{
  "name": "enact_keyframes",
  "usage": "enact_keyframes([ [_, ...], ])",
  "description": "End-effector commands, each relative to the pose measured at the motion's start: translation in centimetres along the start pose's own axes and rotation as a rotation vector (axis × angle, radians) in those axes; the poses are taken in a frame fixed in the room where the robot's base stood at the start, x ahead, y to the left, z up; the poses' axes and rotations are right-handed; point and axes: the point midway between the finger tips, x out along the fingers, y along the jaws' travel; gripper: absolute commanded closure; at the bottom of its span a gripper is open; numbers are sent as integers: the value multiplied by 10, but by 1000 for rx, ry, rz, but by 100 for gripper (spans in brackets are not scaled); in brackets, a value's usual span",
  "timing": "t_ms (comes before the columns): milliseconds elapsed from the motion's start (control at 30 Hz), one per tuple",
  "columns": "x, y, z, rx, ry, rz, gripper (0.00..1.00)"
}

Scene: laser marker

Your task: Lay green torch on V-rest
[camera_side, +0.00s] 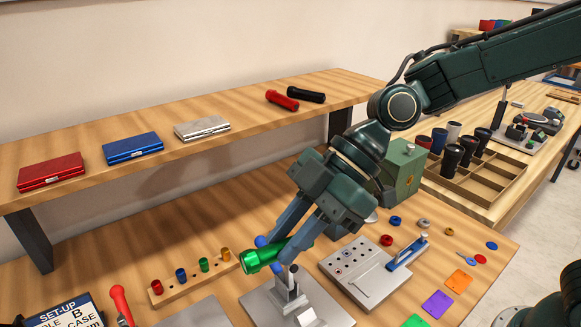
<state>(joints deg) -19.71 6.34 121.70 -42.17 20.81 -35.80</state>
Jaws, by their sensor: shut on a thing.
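The green torch (257,259) lies roughly level between the fingers of my gripper (275,253), its wide head toward the left. My gripper points down and is shut on the torch's body. A grey metal stand (258,308), with a flat base and a short upright post, is just below and in front of the torch; it looks like the V-rest. The top of the post is close to the torch and partly overlapped by a fingertip. I cannot tell whether the torch touches the stand.
A grey holed block (353,267) sits to the right. A raised shelf (235,137) behind holds coloured cases plus red and black torches. A divided tray (478,186) of dark cylinders is far right.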

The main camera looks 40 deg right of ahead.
Motion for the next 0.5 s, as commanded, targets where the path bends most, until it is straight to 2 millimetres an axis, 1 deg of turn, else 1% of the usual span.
enact_keyframes([
  [33,-9,3,5,-10,1,-8,100],
  [200,-30,3,17,-53,1,-51,100],
  [333,-42,2,23,-78,1,-76,100],
  [500,-50,1,27,-94,0,-93,100],
])
